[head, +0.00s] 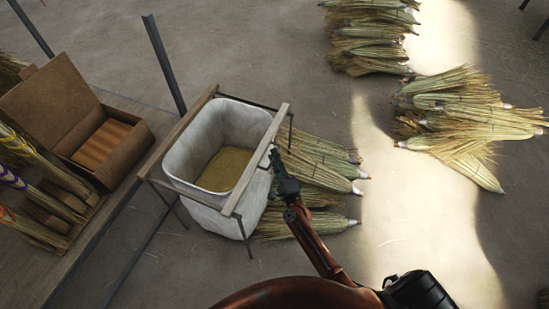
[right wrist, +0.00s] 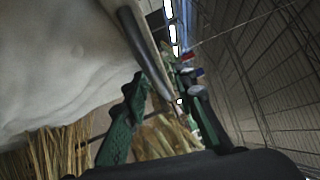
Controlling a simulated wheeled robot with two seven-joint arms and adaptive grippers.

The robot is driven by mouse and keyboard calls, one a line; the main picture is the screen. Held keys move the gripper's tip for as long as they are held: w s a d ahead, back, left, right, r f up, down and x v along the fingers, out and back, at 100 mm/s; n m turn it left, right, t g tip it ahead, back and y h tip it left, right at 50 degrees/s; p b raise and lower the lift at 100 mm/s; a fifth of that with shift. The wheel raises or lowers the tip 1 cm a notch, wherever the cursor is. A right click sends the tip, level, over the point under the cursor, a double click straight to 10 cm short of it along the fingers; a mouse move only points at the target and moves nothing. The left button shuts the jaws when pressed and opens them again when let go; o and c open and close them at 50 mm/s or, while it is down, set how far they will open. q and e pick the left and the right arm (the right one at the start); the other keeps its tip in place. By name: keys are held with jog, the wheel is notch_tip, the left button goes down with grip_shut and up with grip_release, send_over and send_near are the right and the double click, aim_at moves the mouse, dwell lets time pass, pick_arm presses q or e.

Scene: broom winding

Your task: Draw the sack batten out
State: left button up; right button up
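A pale sack (head: 226,126) hangs open in a dark metal stand, with yellow grain-like material (head: 225,168) inside. A light wooden batten (head: 257,158) lies along the sack's right rim; a second, browner batten (head: 178,132) lies along the left rim. My right gripper (head: 274,160) is at the right batten's outer side, near its middle. In the right wrist view its green fingers (right wrist: 165,112) stand apart beside the sack wall (right wrist: 65,65) and a dark rod (right wrist: 145,50). I cannot tell whether they touch the batten. My left gripper is out of view.
Broom heads (head: 315,165) lie on the floor right of the stand, below my right arm. More bundles (head: 465,110) lie at the far right. A bench with an open cardboard box (head: 130,165) stands at the left.

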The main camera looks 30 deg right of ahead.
jog(key=s+a+f, duration=0.1)
jog(key=s, duration=1)
jog(key=shift+s+f, duration=0.3)
jog(key=shift+s, duration=0.1)
